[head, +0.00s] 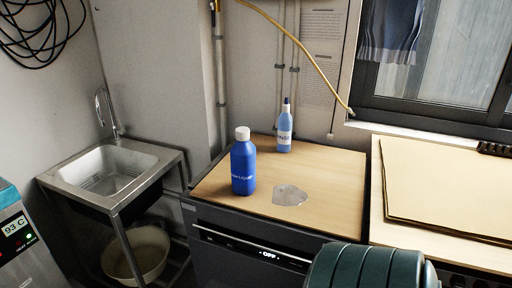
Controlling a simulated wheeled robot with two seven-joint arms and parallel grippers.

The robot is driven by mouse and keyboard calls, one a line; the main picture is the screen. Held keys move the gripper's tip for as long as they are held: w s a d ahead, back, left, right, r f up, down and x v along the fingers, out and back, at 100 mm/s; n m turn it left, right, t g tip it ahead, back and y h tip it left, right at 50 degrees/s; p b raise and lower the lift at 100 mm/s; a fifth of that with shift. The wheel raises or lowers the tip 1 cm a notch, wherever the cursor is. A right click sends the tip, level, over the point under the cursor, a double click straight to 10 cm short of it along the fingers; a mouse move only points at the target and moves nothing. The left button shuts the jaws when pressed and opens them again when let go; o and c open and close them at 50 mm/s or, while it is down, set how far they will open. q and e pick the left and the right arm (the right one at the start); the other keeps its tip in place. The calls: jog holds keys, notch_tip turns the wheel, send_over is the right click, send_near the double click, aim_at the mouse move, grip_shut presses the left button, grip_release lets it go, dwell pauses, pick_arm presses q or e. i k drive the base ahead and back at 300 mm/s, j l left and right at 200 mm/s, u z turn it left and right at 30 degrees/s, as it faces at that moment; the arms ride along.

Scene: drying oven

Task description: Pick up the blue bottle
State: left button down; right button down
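A dark blue bottle (243,168) with a white cap and white lettering stands upright on the wooden top (325,165) of a dark appliance. A second, lighter blue bottle (284,133) with a white label and dark blue top stands upright behind it to the right. The two bottles are apart. Neither of my grippers shows in the head view, and nothing touches either bottle.
A clear puddle-like patch (290,195) lies right of the dark blue bottle. A metal sink (115,165) is at left. The dark appliance (235,240) shows "OFF". A green ribbed object (370,268) stands in front. Brown boards (450,190) lie at right.

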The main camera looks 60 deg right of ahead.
aim_at(242, 155)
jog(key=z, duration=0.4)
jog(key=l+z, duration=0.1)
jog(key=z, duration=0.35)
jog(key=l+z, duration=0.1)
jog(key=z, duration=0.75)
jog(key=i+j+z, duration=0.15)
jog(key=z, duration=0.25)
jog(key=j+z, duration=0.4)
jog(key=i+l, duration=0.05)
jog(key=l, duration=0.05)
